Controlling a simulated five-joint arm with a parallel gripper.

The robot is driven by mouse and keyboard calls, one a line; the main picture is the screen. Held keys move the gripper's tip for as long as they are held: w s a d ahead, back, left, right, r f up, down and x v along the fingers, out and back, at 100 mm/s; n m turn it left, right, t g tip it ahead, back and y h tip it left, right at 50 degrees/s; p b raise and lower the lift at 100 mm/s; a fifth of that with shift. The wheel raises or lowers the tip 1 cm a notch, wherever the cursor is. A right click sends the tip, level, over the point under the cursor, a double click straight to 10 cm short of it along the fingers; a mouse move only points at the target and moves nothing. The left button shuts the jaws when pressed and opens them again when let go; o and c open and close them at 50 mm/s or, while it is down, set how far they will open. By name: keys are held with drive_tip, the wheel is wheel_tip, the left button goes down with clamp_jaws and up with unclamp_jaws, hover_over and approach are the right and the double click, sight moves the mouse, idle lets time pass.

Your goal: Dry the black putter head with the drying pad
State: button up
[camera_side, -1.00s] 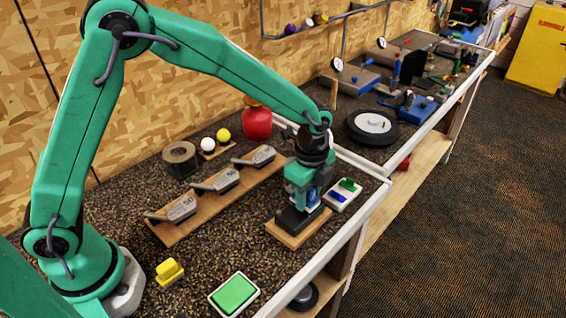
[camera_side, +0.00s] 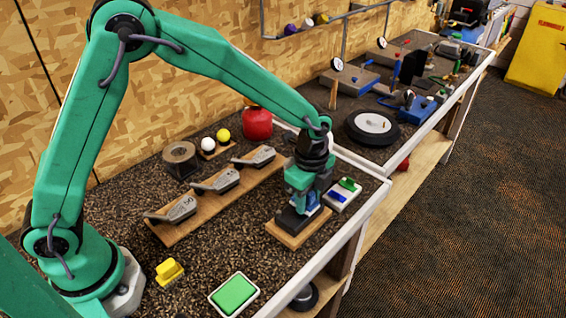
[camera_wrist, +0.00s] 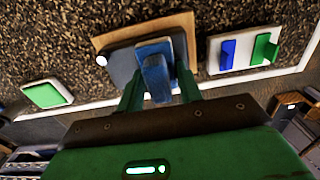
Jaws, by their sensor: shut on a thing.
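The black putter head (camera_side: 291,219) lies on a wooden block (camera_side: 302,236) near the bench's front edge; it also shows in the wrist view (camera_wrist: 121,66). My gripper (camera_side: 304,196) is directly above it. In the wrist view my gripper (camera_wrist: 158,92) is shut on the handle of a blue drying pad (camera_wrist: 157,72). The pad is over the right part of the head there and hides some of it. It looks to be on or just above the head's top; I cannot tell whether they touch.
A white tray (camera_side: 350,201) with a blue and a green handled piece is close to the right of the block. A green pad (camera_side: 234,295) and a yellow block (camera_side: 169,271) lie in front. Several iron heads lie on a wooden rack (camera_side: 206,211) behind.

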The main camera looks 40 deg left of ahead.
drive_tip(key=shift+a, duration=0.1)
drive_tip(key=shift+a, duration=0.5)
drive_tip(key=shift+d, duration=0.1)
drive_tip(key=shift+d+f, duration=0.2)
drive_tip(key=shift+d, duration=0.95)
drive_tip(key=shift+a, duration=1.3)
drive_tip(key=shift+d+r, duration=0.1)
drive_tip(key=shift+d, duration=0.05)
drive_tip(key=shift+d+r, duration=0.15)
drive_tip(key=shift+d, duration=1)
